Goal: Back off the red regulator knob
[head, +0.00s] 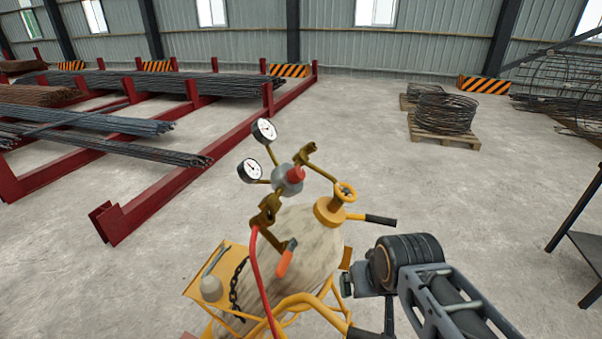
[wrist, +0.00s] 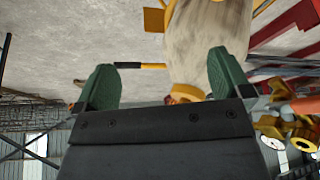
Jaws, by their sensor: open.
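The red regulator knob (head: 297,174) sits on the grey regulator body (head: 287,184) above the pale cylinder (head: 305,240). Two white-faced gauges (head: 264,131) (head: 250,170) stand out from the regulator. A brass cylinder valve with a yellow handwheel (head: 345,191) is to its right. The wrist view shows gauges (wrist: 303,145) at the lower right; I cannot tell the knob for certain there.
Red racks with rebar (head: 170,200) stand left. Wire coils (head: 445,113) sit on a pallet behind.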

